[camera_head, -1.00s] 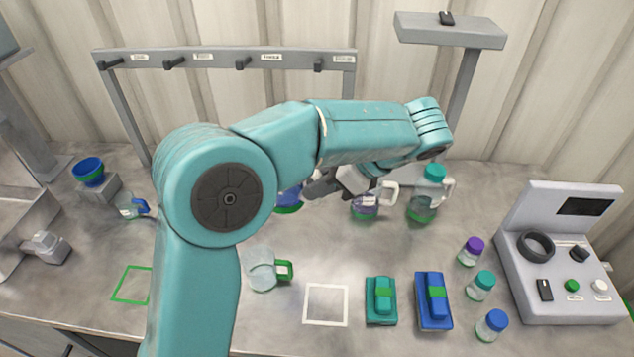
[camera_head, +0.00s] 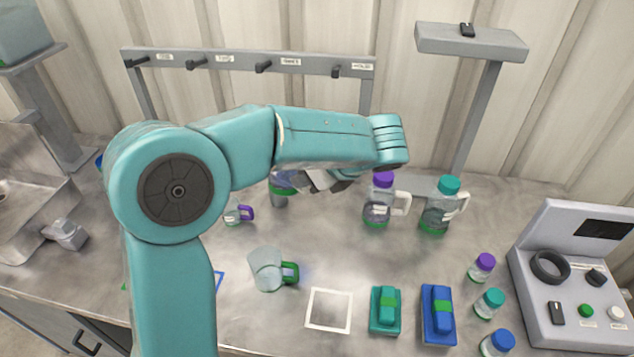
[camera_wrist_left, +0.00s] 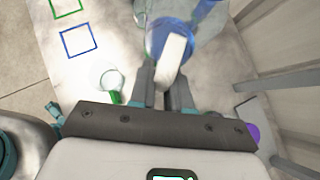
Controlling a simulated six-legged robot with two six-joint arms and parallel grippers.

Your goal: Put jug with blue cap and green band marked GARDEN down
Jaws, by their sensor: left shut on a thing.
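The jug with the blue cap and green band (camera_head: 281,191) shows in part behind my left arm in the head view. Its top is hidden there and the marking cannot be read. My left gripper (camera_head: 318,182) is at its right side. In the left wrist view the blue cap (camera_wrist_left: 158,38) and the pale handle (camera_wrist_left: 171,62) lie at the fingertips of my left gripper (camera_wrist_left: 168,78), which is shut on the jug. Whether its base touches the counter is not clear. My right gripper is not in view.
A purple-capped jug (camera_head: 378,208) and a teal-capped jug (camera_head: 437,210) stand to the right. A green-handled cup (camera_head: 266,270) and a purple-handled cup (camera_head: 235,215) are nearer. A white square outline (camera_head: 329,329) is empty. A hook rack (camera_head: 225,60) stands behind.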

